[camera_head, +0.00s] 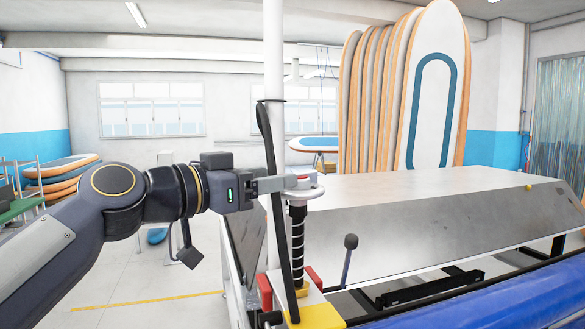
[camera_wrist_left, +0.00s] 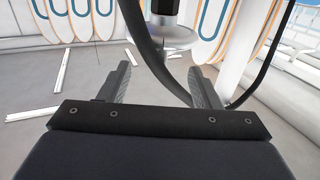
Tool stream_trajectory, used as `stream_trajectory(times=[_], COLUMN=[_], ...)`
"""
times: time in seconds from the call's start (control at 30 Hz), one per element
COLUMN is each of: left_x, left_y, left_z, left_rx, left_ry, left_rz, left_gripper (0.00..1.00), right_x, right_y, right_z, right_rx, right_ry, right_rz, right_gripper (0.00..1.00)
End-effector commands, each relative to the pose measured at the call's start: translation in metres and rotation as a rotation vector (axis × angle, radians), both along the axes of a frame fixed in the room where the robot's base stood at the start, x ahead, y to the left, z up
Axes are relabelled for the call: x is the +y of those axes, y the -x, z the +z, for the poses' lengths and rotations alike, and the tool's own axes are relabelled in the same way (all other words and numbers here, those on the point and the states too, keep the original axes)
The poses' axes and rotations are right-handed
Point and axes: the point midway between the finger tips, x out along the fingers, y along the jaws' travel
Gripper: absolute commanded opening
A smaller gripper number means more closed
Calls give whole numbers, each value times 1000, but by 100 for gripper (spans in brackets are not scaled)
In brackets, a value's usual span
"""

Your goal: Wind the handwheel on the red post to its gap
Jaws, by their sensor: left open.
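The pale handwheel (camera_head: 303,191) sits on top of an upright spindle with dark and light bands (camera_head: 298,235). The spindle rises from a yellow and white base (camera_head: 312,312) with red blocks (camera_head: 314,278) beside it. My left gripper (camera_head: 284,184) comes in level from the left, its fingers at the handwheel's height and partly overlapping it. In the left wrist view the open fingers (camera_wrist_left: 160,82) stand apart, with the wheel's round grey disc (camera_wrist_left: 165,40) just beyond them. I cannot tell whether they touch it. My right gripper is out of view.
A black-knobbed lever (camera_head: 349,255) is right of the spindle. A long metal-sided table (camera_head: 430,190) fills the right, with a blue roll (camera_head: 490,300) in front. Boards (camera_head: 435,90) stand behind.

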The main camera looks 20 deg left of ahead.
Motion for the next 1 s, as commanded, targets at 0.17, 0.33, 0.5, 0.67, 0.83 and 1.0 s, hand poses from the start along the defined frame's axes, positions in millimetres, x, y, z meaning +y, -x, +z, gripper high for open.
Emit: stream_trajectory(times=[0.17,0.33,0.5,0.67,0.83,1.0], left_x=[-17,-30,-36,-37,-37,-36], left_y=[-26,-45,-54,-55,-55,-55], left_z=[3,2,1,0,0,0], left_rx=[4,4,2,0,1,1], left_ry=[-1,-1,-1,-1,-1,-1], left_rz=[-2,-2,-1,0,0,0], left_gripper=[57,57,57,57,48,26], right_x=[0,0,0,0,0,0], right_y=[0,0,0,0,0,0], right_z=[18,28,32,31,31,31], right_rx=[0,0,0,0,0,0], right_ry=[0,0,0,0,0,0], right_rz=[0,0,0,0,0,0], right_gripper=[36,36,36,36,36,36])
